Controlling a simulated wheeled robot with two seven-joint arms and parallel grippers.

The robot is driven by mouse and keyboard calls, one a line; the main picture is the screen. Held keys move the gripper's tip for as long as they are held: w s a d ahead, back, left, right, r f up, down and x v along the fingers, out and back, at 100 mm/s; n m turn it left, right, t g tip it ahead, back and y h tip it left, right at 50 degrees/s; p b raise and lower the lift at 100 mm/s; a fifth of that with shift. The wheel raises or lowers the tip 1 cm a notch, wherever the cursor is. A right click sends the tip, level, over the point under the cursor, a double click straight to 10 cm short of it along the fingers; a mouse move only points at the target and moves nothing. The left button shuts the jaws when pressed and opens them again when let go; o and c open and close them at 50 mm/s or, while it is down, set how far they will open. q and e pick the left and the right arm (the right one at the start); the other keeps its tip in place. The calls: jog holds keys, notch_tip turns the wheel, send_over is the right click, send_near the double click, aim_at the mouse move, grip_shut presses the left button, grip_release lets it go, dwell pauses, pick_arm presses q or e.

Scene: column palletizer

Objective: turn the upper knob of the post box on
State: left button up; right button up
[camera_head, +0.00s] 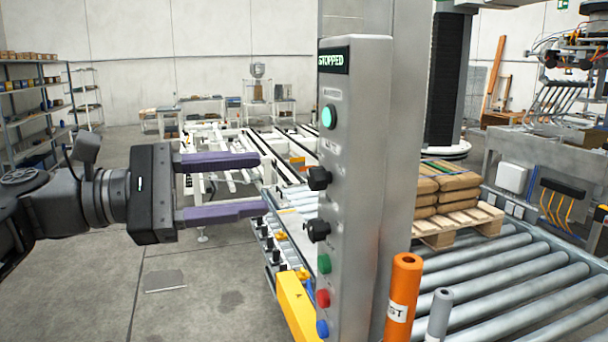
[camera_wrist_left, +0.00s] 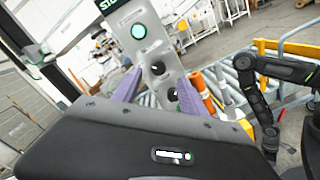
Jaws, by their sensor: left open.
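The grey post box (camera_head: 355,190) stands upright in the middle of the head view, with a STOPPED display and a lit green lamp (camera_head: 328,117) at its top. The black upper knob (camera_head: 319,178) sits below the lamp, and the black lower knob (camera_head: 317,230) is under it. My left gripper (camera_head: 262,184) is open and empty, with its purple fingers pointing at the post box. The fingertips are left of the knobs and apart from them, at a height between the two. In the left wrist view the upper knob (camera_wrist_left: 158,68) shows between the fingers. My right gripper cannot be made out.
Green (camera_head: 323,264), red (camera_head: 322,298) and blue (camera_head: 322,328) buttons are below the knobs. An orange roll (camera_head: 403,300) and a grey roll (camera_head: 439,315) stand right of the box. A roller conveyor (camera_head: 500,285) and a pallet (camera_head: 450,226) with sacks lie behind.

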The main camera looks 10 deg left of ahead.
aim_at(310, 178)
pick_arm(q)
jog(key=shift+w+p+x, duration=0.2)
jog(key=shift+p+x, duration=0.35)
jog(key=shift+x, duration=3.45)
jog(key=shift+a+f, duration=0.1)
jog(key=shift+f, duration=0.05)
jog(key=shift+c, duration=0.3)
grip_shut()
